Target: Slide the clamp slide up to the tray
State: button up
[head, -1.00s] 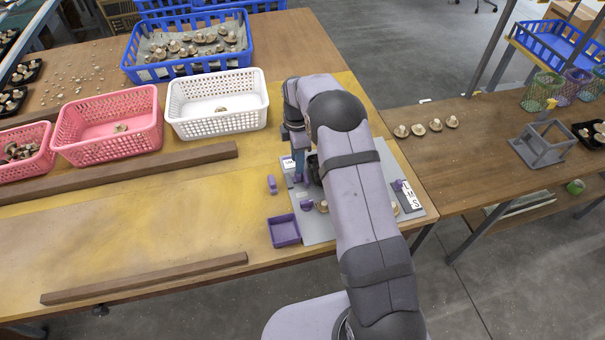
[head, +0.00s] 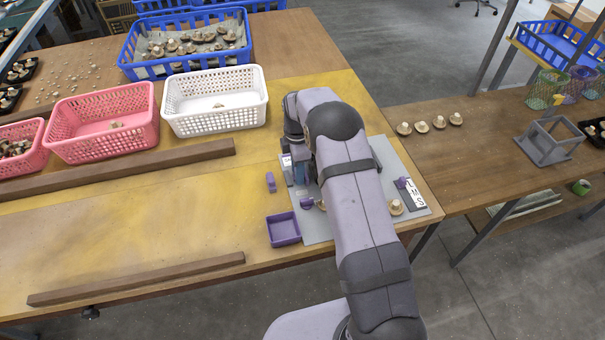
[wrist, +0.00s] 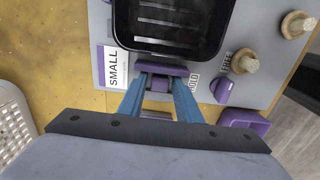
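In the wrist view, the purple clamp slide (wrist: 161,69) lies across the near edge of the black ribbed tray (wrist: 206,45), with little or no gap visible. My gripper (wrist: 159,82) has its two blue fingers on either side of the slide's small tab and appears shut on it. Whether the slide presses on the tray is unclear. A purple knob (wrist: 222,90) sits to the right, between the words FREE and HOLD. In the head view, my arm hides most of the tray and clamp on the grey plate (head: 322,228).
A SMALL label (wrist: 114,68) lies left of the tray. Mushrooms (wrist: 245,62) stand on the plate to the right. A purple bin (head: 284,229), a purple block (head: 270,182) and a white basket (head: 215,120) stand left of my arm. The yellow table (head: 130,225) has free room at left.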

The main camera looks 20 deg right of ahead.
jog(key=c, duration=0.6)
jog(key=shift+d, duration=1.35)
jog(key=shift+a, duration=0.15)
jog(key=o, duration=0.8)
